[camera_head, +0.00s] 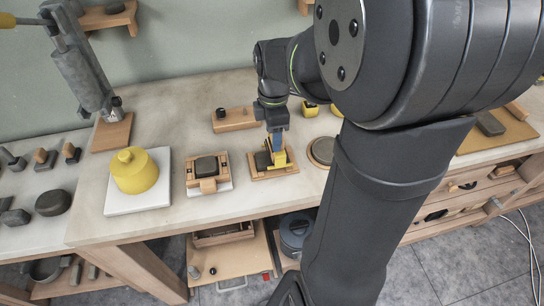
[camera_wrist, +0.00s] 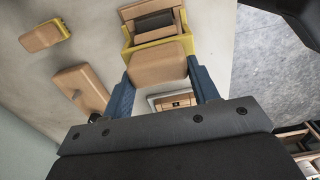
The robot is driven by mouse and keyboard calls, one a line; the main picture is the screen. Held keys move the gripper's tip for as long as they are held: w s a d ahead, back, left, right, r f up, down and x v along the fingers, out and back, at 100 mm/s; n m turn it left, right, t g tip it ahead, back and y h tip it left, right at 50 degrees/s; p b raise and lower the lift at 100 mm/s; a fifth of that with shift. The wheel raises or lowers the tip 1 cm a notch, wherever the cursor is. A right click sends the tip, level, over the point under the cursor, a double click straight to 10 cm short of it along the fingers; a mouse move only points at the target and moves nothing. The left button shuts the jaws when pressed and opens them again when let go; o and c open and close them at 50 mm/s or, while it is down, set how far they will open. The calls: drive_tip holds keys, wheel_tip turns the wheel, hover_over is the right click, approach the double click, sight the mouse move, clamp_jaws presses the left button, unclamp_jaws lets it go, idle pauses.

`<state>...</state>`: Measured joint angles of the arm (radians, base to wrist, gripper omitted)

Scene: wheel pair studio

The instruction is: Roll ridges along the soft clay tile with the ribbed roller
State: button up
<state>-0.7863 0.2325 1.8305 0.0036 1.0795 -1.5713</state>
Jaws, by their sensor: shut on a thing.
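My gripper (camera_head: 277,140) is shut on the tan wooden handle of the ribbed roller; the handle (camera_wrist: 158,62) sits between my blue fingers in the wrist view. The yellow frame of the roller (camera_head: 279,157) is low over a wooden board (camera_head: 288,171) in the head view. A dark slab, apparently the clay tile (camera_head: 262,160), lies on this board just left of the roller. I cannot tell whether the roller touches it. The yellow frame (camera_wrist: 160,42) also shows in the wrist view, with a dark piece beyond it. The ribs are not visible.
A wooden tray with a dark block (camera_head: 206,166) stands left of the board, and a yellow lidded pot (camera_head: 134,170) farther left. A wooden block (camera_head: 234,119) lies behind. A round disc (camera_head: 322,150) is close on the right. Bare tabletop lies at the back left.

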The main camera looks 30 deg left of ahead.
drive_tip(key=shift+s+a, duration=0.7)
drive_tip(key=shift+a, duration=0.05)
drive_tip(key=shift+s+a, duration=1.05)
idle(0.5)
drive_tip(key=shift+w+d, duration=1.6)
drive_tip(key=shift+w+d, duration=1.1)
